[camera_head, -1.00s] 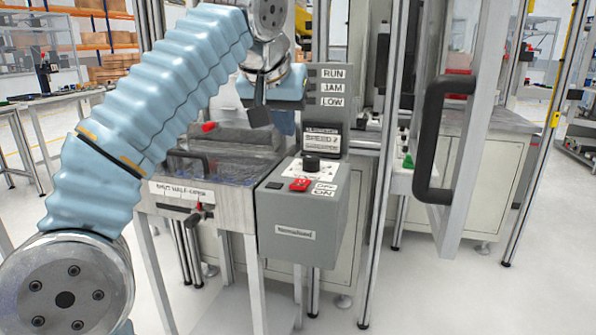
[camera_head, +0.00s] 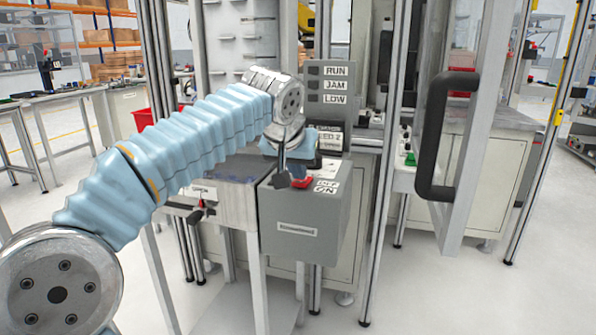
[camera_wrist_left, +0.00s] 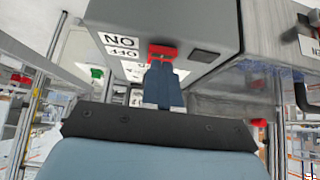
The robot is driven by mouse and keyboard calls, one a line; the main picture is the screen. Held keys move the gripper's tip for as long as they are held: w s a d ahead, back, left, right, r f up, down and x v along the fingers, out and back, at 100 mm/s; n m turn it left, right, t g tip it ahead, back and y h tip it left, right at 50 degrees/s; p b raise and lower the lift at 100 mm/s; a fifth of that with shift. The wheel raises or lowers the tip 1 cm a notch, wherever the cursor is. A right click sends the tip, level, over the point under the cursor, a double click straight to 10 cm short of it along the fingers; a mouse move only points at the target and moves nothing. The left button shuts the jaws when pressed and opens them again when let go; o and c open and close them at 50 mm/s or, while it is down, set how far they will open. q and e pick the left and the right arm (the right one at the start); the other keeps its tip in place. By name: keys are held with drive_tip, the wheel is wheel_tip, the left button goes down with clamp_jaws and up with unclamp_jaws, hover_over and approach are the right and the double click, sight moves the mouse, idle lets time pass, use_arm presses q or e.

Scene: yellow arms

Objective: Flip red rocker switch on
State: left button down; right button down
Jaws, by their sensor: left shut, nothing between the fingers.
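The red rocker switch (camera_head: 303,182) is on the sloped top of a grey control box (camera_head: 303,228), beside the ON and OFF labels (camera_head: 325,187). Which way the rocker is tilted is not clear. My right gripper is not in view.
A panel with RUN, JAM and LOW labels (camera_head: 333,84) stands behind the box. A door with a large black handle (camera_head: 447,135) is at the right. A metal table part with a small red-handled lever (camera_head: 202,211) is left of the box.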

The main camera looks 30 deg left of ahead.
use_arm(q)
drive_tip(key=shift+f, duration=0.3)
drive_tip(key=f+b, duration=0.1)
drive_tip(key=b, duration=0.2)
drive_tip(key=shift+s+f+t, duration=0.2)
drive_tip(key=shift+f+t, duration=0.15)
drive_tip(key=shift+t, duration=0.05)
drive_tip(key=shift+r, duration=0.45)
drive_tip(key=shift+r+p, duration=0.75)
drive_tip(key=shift+p, duration=0.05)
